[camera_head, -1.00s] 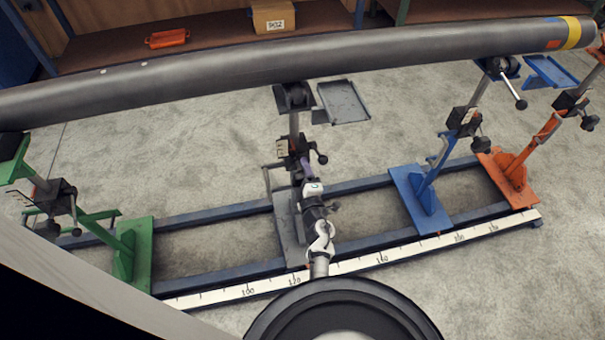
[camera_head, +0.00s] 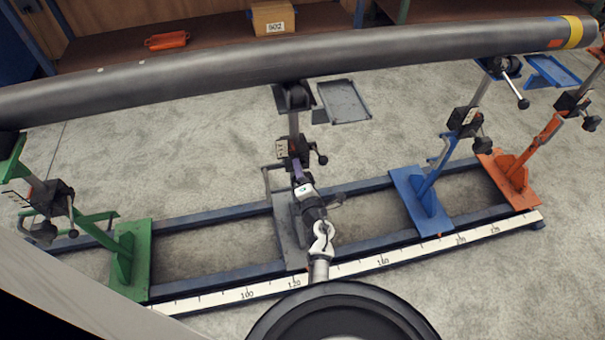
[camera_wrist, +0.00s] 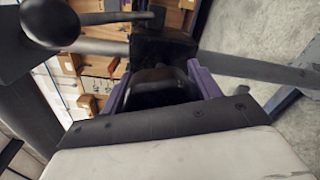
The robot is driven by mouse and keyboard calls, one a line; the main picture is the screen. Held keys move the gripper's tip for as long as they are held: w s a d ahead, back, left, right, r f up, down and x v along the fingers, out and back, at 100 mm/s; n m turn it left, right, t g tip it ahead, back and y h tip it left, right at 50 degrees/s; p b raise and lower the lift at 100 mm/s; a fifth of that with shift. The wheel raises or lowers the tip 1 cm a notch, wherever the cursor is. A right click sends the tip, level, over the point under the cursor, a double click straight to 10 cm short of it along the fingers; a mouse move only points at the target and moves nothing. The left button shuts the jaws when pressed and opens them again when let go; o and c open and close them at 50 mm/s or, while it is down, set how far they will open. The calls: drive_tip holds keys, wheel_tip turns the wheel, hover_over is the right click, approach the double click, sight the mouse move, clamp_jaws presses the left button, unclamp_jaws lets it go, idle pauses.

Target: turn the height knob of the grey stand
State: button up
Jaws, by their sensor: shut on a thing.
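The grey stand (camera_head: 287,240) stands mid-frame in the head view, its base on the blue rails and its roller head under the pipe (camera_head: 210,78). A dark block with a label and a side lever ending in a black ball (camera_head: 322,160) sits on its column. My gripper (camera_head: 297,167) reaches up to the near side of this block. In the wrist view my gripper's purple fingers (camera_wrist: 158,90) stand on both sides of the black height knob (camera_wrist: 152,90) and are shut on it. My gripper hides the knob in the head view.
The green stand (camera_head: 126,255) is at left; the blue (camera_head: 420,200) and orange (camera_head: 508,180) stands are at right. A white scale (camera_head: 345,268) runs along the front rail. A grey tray (camera_head: 345,102) is beside the grey stand's head. Concrete floor between the stands is clear.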

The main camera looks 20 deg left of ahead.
idle(0.4)
drive_tip(key=o, duration=1)
drive_tip(key=shift+s, duration=0.1)
